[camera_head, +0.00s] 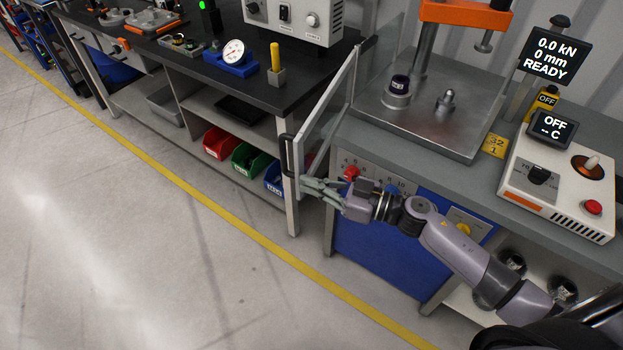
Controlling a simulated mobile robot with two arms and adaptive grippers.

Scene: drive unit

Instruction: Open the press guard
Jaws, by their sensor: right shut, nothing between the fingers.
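The press guard (328,108) is a clear panel in a light frame. It stands swung out at the left front of the press, at an angle to the bench front. A dark handle (287,156) sits on its outer edge. The press (440,105) has a metal base plate and an orange crosshead, and its front lies uncovered. My right gripper (306,190) reaches in from the right, low beside the guard's lower outer corner and just below the handle. It is shut with nothing in it. I cannot tell whether it touches the guard frame. My left gripper is out of view.
A controller box (560,185) with a red button stands right of the press. A dark workbench (215,60) with a dial gauge (233,52) is at left, with red, green and blue bins (250,160) below. Open floor (130,230) lies in front, crossed by a yellow line.

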